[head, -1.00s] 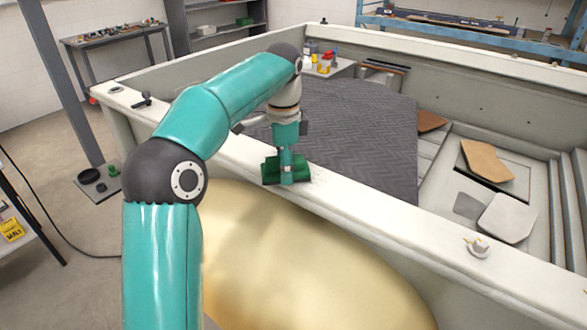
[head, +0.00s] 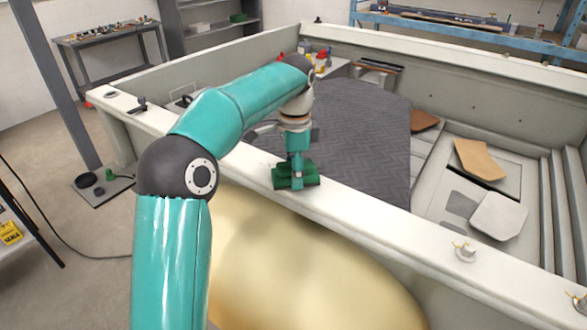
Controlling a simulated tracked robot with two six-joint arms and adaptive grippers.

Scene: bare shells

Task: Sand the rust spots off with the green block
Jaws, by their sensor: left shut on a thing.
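The green block (head: 310,178) rests on the white top rail (head: 385,217) of the boat-like shell, in the head view's middle. My left gripper (head: 297,168) is above it, pointing down, shut on the block. The block and gripper cover the rail under them. I cannot make out clear rust spots on the visible rail. My right gripper is not in view.
A rounded cream-gold form (head: 310,265) lies on the near side of the rail. A metal fitting (head: 465,251) stands on the rail to the right, and a dark cleat (head: 138,106) to the left. Grey matting (head: 360,140) and loose panels (head: 480,160) lie inside the shell.

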